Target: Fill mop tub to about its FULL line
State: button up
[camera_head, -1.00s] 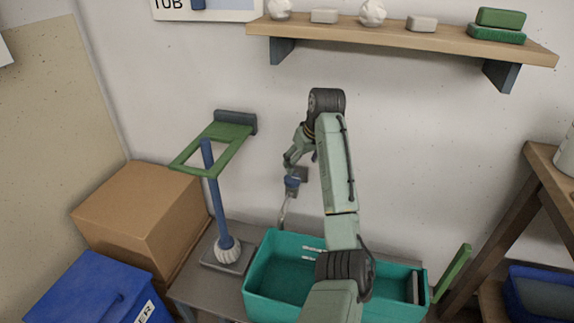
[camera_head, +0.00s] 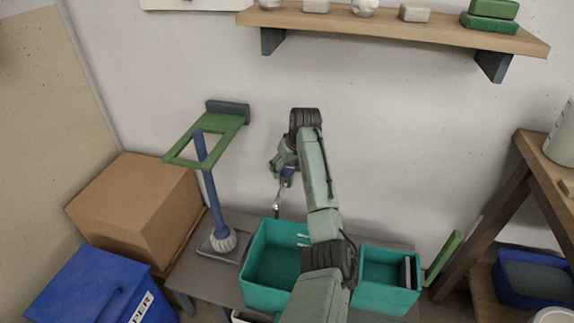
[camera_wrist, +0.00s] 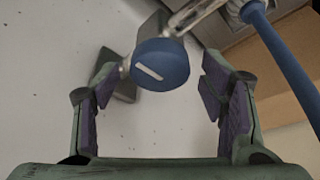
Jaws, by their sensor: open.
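The teal mop tub (camera_head: 266,297) stands low on a grey bench. It has a left and a right compartment, and my arm crosses between them. Short white marks (camera_head: 303,240) show on the left compartment's inner back wall; their lettering is too small to read. A wall tap with a blue knob (camera_wrist: 160,66) and a metal spout (camera_head: 278,202) stands above the tub's left part. I see no water stream. My gripper (camera_wrist: 157,105) is open, with its fingers on either side of the knob in the wrist view. Whether they touch it, I cannot tell.
A blue mop handle (camera_head: 213,195) stands in a green wall holder (camera_head: 190,152) at left. A cardboard box (camera_head: 125,205) and blue bin (camera_head: 85,288) are further left. A wooden shelf (camera_head: 390,28) runs above; a wooden rack (camera_head: 495,205) stands at right.

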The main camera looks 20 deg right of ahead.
jog(key=shift+c, duration=0.4)
jog(key=c, duration=1)
